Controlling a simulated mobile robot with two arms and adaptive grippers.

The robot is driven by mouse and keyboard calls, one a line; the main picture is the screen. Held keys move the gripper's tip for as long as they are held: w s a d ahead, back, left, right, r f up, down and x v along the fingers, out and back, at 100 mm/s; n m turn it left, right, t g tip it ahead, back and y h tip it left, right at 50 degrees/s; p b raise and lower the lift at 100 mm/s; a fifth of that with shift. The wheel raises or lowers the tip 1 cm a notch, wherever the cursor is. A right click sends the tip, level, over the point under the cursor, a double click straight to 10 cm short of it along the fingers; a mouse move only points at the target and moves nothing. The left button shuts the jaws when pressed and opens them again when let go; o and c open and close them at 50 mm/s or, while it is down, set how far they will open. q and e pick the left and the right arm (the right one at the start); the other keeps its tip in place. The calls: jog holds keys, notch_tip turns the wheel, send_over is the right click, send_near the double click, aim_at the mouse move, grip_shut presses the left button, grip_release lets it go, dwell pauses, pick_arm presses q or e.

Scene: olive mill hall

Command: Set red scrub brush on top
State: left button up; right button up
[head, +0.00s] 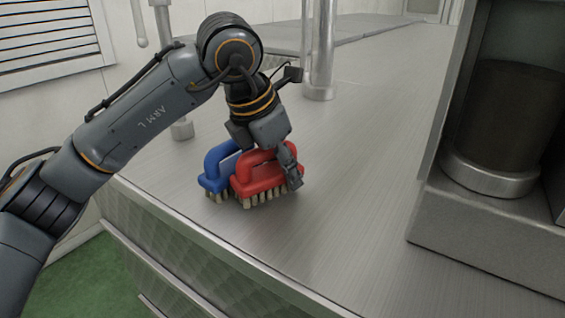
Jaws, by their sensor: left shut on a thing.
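My left gripper (286,156) reaches down from above and is shut on the red scrub brush (262,180), at its handle. The red brush is upright with its pale bristles down, low over the grey metal worktop (345,225) near its front edge. I cannot tell whether its bristles touch the surface. A blue scrub brush (213,174) is close beside it on the left, also bristles down and partly hidden by the red brush and my gripper. My right gripper is not in view.
A metal machine housing (490,225) with a dark cylinder (505,125) stands at the right. A steel post (320,55) rises from the worktop behind my gripper. The worktop between the brushes and the housing is clear. Green floor (95,280) lies below the front edge.

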pick_arm(q)
jog(key=shift+f, duration=0.25)
jog(key=shift+s, duration=0.1)
